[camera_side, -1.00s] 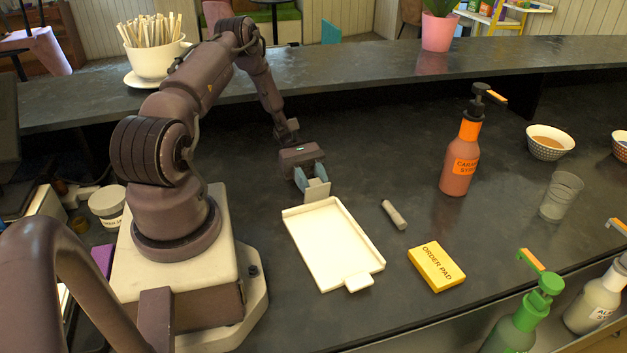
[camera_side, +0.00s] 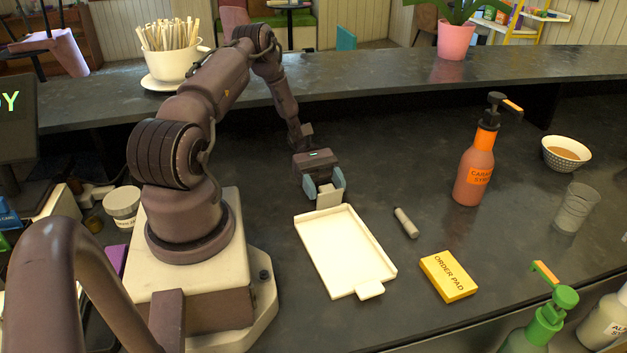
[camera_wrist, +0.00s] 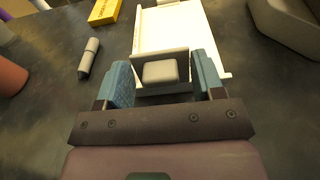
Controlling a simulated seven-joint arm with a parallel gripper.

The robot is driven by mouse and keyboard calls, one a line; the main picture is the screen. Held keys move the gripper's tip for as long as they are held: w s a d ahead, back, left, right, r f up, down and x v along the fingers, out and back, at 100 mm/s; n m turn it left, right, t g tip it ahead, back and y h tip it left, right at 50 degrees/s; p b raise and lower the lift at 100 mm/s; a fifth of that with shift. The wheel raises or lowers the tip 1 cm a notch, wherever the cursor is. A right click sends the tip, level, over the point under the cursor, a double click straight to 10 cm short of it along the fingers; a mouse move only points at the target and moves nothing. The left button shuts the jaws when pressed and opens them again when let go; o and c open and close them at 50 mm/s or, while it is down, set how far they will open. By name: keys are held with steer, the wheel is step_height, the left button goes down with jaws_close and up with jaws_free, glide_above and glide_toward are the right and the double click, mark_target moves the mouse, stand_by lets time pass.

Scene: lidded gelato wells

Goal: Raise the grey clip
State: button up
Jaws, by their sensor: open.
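The grey clip (camera_side: 328,196) is a small pale plate at the back end of the white tray (camera_side: 345,252). In the wrist view the clip (camera_wrist: 160,72) shows a lighter square pad in front of an upright plate, at the tray's near end. My gripper (camera_side: 326,187) is open, with one blue finger on each side of the clip. In the wrist view its fingers (camera_wrist: 165,85) stand apart, with the clip between them and a visible gap on either side. I cannot tell whether the clip touches the tray.
A grey marker-like cylinder (camera_side: 406,223) and a yellow order pad (camera_side: 448,276) lie right of the tray. A caramel syrup pump bottle (camera_side: 474,177) stands farther right, with a clear glass (camera_side: 575,208) and a bowl (camera_side: 566,154) beyond. Dark counter between them is free.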

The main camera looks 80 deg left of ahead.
step_height(320, 180, up, 3)
steer(key=shift+f, duration=0.2)
steer(key=s+d+r, duration=0.8)
steer(key=s+r, duration=0.2)
steer(key=s, duration=0.1)
steer(key=shift+s+d, duration=0.15)
